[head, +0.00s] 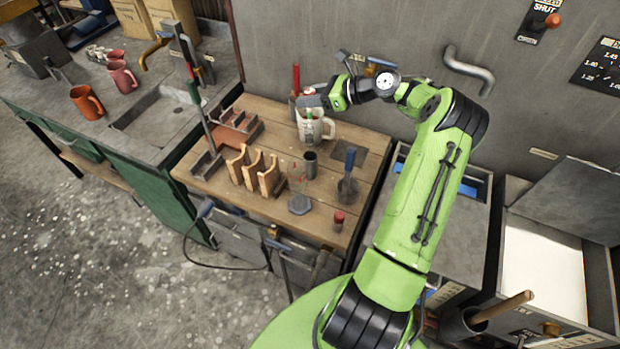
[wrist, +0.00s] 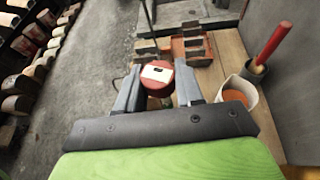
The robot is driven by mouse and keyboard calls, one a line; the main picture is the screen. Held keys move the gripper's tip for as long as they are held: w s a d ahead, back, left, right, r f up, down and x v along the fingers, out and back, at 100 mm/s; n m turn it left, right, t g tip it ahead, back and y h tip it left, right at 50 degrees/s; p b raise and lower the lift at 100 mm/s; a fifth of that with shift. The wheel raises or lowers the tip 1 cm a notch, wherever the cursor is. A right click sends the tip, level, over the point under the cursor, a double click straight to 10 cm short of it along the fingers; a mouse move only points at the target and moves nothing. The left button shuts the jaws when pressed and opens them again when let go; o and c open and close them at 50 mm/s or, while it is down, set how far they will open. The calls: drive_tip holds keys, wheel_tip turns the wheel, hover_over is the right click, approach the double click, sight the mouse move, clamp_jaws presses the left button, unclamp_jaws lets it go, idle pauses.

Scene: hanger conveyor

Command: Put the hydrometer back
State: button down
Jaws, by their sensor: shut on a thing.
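My gripper (head: 312,98) is over the back of the wooden bench, just above the beige jug (head: 309,132). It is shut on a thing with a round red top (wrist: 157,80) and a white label. The red top also shows in the head view (head: 309,91). This is probably the hydrometer; its lower part is hidden below the red top in the wrist view. The jug (wrist: 236,90) is to the right of the fingers there, with orange-brown contents. A clear glass vessel (head: 297,178) stands mid-bench.
A red-handled tool (head: 296,80) stands in a dark holder behind the jug. Wooden cradles (head: 253,172), a dark cylinder (head: 310,163), a blue-handled brush (head: 349,170) and a small red-capped bottle (head: 338,219) stand on the bench (head: 225,200). A tall stand (head: 200,110) rises at left.

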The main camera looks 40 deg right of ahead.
drive_tip(key=b, duration=0.4)
hover_over(312, 136)
drive_tip(key=w, duration=0.1)
wheel_tip(312, 136, down, 5)
drive_tip(key=shift+r, duration=0.2)
wheel_tip(312, 136, down, 10)
drive_tip(key=shift+d+r, duration=0.1)
drive_tip(key=c, duration=0.7)
unclamp_jaws()
drive_tip(key=shift+f, duration=0.2)
drive_tip(key=shift+s+d+r, duration=0.2)
drive_tip(key=shift+r, duration=0.1)
drive_tip(key=v, duration=1.1)
drive_tip(key=shift+s, duration=0.2)
